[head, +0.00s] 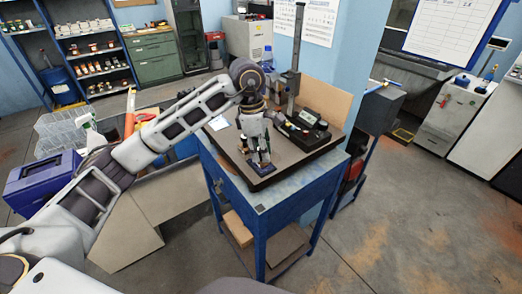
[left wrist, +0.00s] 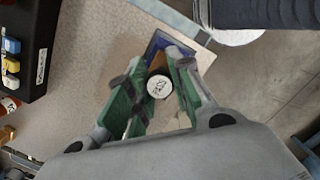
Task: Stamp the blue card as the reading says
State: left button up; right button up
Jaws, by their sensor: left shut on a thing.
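My left gripper (head: 259,162) is low over the blue bench's top at its near edge. In the left wrist view its green-padded fingers (left wrist: 158,88) are shut on a stamp with a round white top (left wrist: 158,86) that bears dark marks. The stamp's lower part is hidden. A blue card (left wrist: 153,48) shows beyond and partly under the fingers; in the head view a dark blue patch (head: 248,177) lies beneath the gripper. I cannot tell whether the stamp touches the card. My right gripper is not in view.
A black instrument (head: 305,127) with a tall post stands at the bench's back right. A black box with blue and yellow parts (left wrist: 12,46) is at the left in the wrist view. A blue toolbox (head: 42,182) stands further left.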

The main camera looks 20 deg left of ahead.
pick_arm(q)
jog(key=shift+r+p, duration=0.75)
jog(key=shift+r, duration=0.8)
jog(key=shift+r+p, duration=0.65)
jog(key=shift+r, duration=1.3)
